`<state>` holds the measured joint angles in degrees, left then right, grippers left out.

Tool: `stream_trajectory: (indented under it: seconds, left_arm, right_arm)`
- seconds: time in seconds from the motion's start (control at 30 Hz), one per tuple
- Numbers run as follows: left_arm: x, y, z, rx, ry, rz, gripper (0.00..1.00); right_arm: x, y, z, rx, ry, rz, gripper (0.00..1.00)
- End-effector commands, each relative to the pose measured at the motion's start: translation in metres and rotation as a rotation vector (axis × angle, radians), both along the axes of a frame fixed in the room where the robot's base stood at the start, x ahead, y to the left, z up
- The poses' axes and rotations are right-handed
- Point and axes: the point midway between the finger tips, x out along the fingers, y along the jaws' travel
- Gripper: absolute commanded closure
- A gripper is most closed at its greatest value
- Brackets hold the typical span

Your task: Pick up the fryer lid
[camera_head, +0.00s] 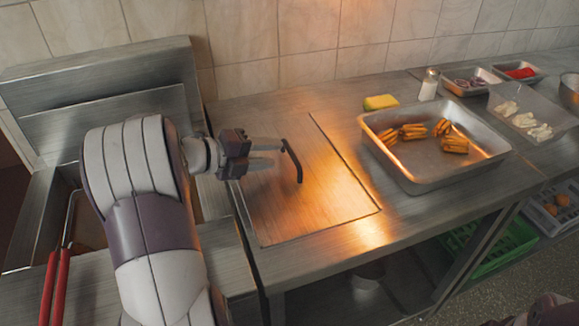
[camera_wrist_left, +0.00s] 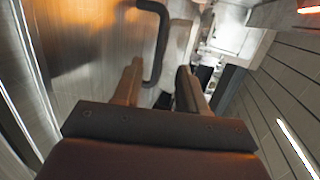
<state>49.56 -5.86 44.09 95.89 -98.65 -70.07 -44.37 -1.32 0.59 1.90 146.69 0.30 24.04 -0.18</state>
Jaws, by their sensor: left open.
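The fryer lid (camera_head: 325,200) is a flat metal panel lying level with the counter, with warm light on it. Its black bent handle (camera_head: 293,161) stands up from the panel near its middle. My left gripper (camera_head: 278,154) reaches in from the left, just beside the handle. Its fingers are open and point toward the handle. In the left wrist view the handle (camera_wrist_left: 162,38) lies ahead, its lower end showing between the two fingertips (camera_wrist_left: 159,68). I cannot tell whether they touch it. My right gripper is not in view.
A metal tray (camera_head: 408,178) with browned food pieces stands right of the lid. A fryer with a raised metal back (camera_head: 110,80) and red-handled baskets (camera_head: 55,285) is at left. The tiled wall closes the back.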

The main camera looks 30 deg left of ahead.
Motion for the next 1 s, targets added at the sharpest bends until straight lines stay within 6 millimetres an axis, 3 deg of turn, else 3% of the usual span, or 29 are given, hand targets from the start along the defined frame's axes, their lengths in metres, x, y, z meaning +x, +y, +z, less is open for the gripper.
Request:
stream_trajectory:
  seconds: [0.4, 0.63, 0.67, 0.77, 0.8, 1.0]
  left_arm:
    - [0.051, -0.028, -0.025, -0.001, 0.002, 0.0, 0.59]
    - [0.054, -0.029, -0.025, -0.002, 0.001, 0.004, 0.59]
    - [0.054, -0.029, -0.025, -0.002, 0.001, 0.004, 0.62]
    - [0.054, -0.029, -0.025, -0.002, 0.001, 0.004, 0.95]
    - [0.054, -0.029, -0.025, -0.002, 0.001, 0.004, 1.0]
    - [0.055, -0.029, -0.024, -0.001, -0.001, 0.003, 1.0]
  right_arm:
    - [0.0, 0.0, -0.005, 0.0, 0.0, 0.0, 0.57]
    - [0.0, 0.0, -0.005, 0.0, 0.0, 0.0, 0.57]
    - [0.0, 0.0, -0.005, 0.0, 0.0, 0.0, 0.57]
    - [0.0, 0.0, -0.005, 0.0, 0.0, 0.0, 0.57]
    - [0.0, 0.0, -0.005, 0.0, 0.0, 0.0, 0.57]
    - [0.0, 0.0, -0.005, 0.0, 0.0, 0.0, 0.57]
